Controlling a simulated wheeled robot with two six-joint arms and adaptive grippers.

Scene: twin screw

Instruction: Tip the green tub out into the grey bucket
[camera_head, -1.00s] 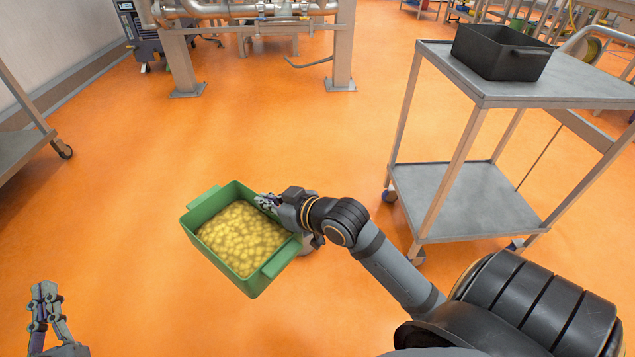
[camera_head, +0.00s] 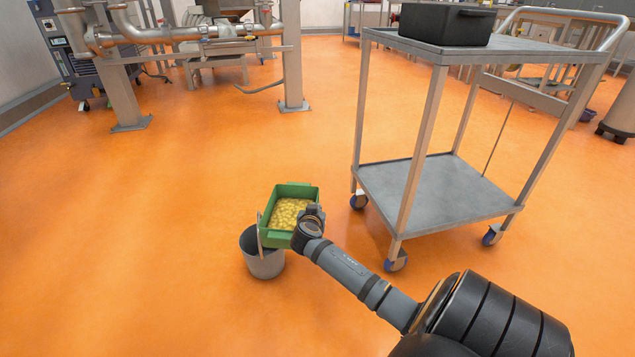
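The green tub (camera_head: 272,238) is in the middle of the head view, full of small yellow pieces (camera_head: 289,213). It looks roughly level. My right gripper (camera_head: 311,214) is shut on the tub's right side and holds it up. The grey bucket (camera_head: 264,266) stands on the floor, just below and to the left of the tub. The tub overlaps the bucket's right rim in the picture and hides part of it; I cannot tell whether they touch. The bucket's handle stands up against the tub's left side. My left gripper is out of view.
A steel trolley (camera_head: 432,198) stands to the right of the tub, with a black crate (camera_head: 446,24) on its top shelf. Steel pipework (camera_head: 190,35) on legs stands at the back left. The orange floor left of the bucket is clear.

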